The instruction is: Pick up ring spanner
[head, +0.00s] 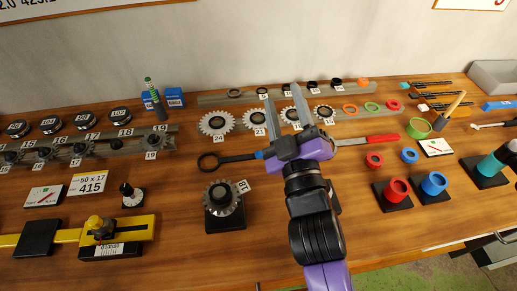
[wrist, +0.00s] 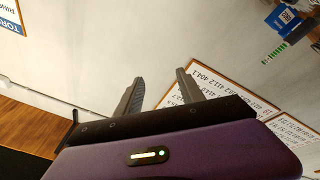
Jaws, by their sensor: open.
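The ring spanner (head: 208,162) looks to be the dark tool with a round ring end, lying flat on the bench left of my gripper in the head view. Its shaft runs right to a blue part beside my gripper, where the rest is hidden. My gripper (head: 282,96) is open and empty, its fingers pointing towards the back of the bench over the toothed sprockets. In the wrist view my gripper (wrist: 158,78) shows two spread fingers with only wall and boards beyond; the spanner is not seen there.
A red-handled tool (head: 383,139) lies right of my gripper. A sprocket on a black stand (head: 222,200) stands just in front of the spanner. Several sprockets (head: 216,123) lean behind it. Coloured cups (head: 396,190) stand at right. Bare wood (head: 180,220) shows at front left.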

